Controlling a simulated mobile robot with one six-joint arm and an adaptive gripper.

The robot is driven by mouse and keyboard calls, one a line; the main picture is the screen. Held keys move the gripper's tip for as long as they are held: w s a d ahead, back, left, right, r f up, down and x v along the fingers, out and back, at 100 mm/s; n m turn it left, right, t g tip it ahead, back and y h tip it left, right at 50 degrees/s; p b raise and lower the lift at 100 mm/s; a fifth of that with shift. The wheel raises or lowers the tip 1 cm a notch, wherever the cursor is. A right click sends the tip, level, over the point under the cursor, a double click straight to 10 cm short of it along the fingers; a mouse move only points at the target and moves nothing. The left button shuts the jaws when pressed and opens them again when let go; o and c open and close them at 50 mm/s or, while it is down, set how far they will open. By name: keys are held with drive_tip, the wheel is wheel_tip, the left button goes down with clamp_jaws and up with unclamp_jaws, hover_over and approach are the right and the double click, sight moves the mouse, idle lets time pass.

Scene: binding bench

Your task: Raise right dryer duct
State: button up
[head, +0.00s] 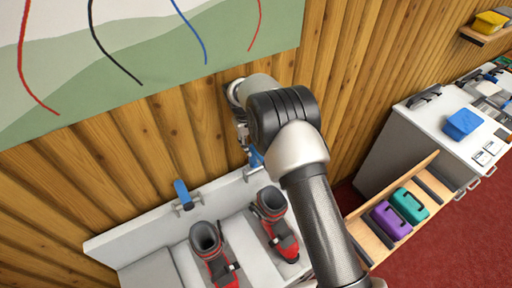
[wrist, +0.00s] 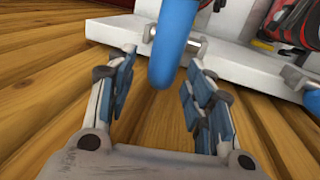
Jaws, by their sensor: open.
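The right dryer duct (head: 256,159) is a blue tube on the white dryer (head: 105,243), partly hidden by my arm in the head view. In the wrist view the blue duct (wrist: 172,45) comes down from the top edge, its rounded end between my fingers. My gripper (wrist: 160,63) is open, a finger on each side of the duct, with visible gaps. In the head view my gripper (head: 243,135) is mostly hidden by my arm, close to the wooden wall. The left duct (head: 183,194) stands on the dryer's back ledge; a blue piece also shows at the wrist view's right edge (wrist: 313,101).
Red ski boots, one left (head: 212,255) and one right (head: 278,225), stand on the dryer. The wooden wall (head: 165,135) is close behind. A bench (head: 365,237) with purple and teal boxes and a white cabinet (head: 400,150) stand to the right.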

drive_tip(key=w+v, duration=0.1)
drive_tip(key=v, duration=0.7)
drive_tip(key=shift+s+r, duration=0.35)
drive_tip(key=shift+s, duration=0.2)
